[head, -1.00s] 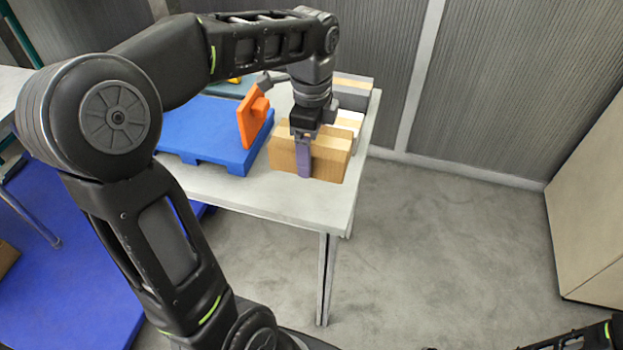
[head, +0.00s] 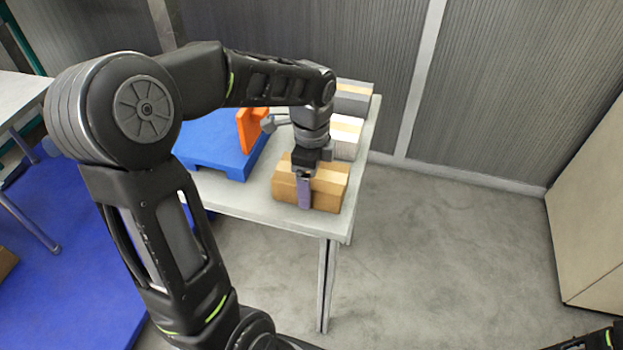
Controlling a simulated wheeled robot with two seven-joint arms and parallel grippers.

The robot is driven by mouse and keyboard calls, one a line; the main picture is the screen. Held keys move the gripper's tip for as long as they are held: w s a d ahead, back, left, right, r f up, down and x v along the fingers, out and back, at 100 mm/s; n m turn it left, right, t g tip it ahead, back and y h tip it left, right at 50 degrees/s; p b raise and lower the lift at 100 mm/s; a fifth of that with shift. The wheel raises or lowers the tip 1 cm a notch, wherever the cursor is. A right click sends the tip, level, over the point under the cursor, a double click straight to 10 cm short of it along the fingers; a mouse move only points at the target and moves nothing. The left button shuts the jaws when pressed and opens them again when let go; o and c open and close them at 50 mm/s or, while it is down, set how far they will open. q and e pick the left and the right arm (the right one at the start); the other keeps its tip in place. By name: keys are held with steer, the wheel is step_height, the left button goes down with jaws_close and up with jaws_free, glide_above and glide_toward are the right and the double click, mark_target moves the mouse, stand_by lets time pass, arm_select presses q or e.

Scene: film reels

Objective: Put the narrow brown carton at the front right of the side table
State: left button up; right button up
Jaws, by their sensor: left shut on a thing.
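The narrow brown carton (head: 329,188) with a paler tape band is at the front right of the side table (head: 258,208). My left gripper (head: 304,192) reaches down over it from above, one finger showing against its near face. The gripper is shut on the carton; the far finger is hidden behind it. The carton looks level and at or very near the tabletop; I cannot tell if it touches. Of my right arm only a dark part shows at the bottom right corner; its gripper is out of view.
A blue pallet-like tray (head: 215,146) with an orange upright piece (head: 250,130) lies left of the carton. A white box (head: 346,136) and a grey box (head: 353,98) stand behind it. Bare tabletop lies in front and left. A large beige box (head: 595,205) stands at right.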

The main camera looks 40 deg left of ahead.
arm_select(q)
steer(key=shift+f, duration=0.2)
steer(key=o, duration=1.7)
steer(key=shift+r, duration=0.1)
steer(key=shift+r, duration=0.25)
step_height(320, 180, up, 12)
steer(key=shift+f+p, duration=0.1)
steer(key=shift+p, duration=0.35)
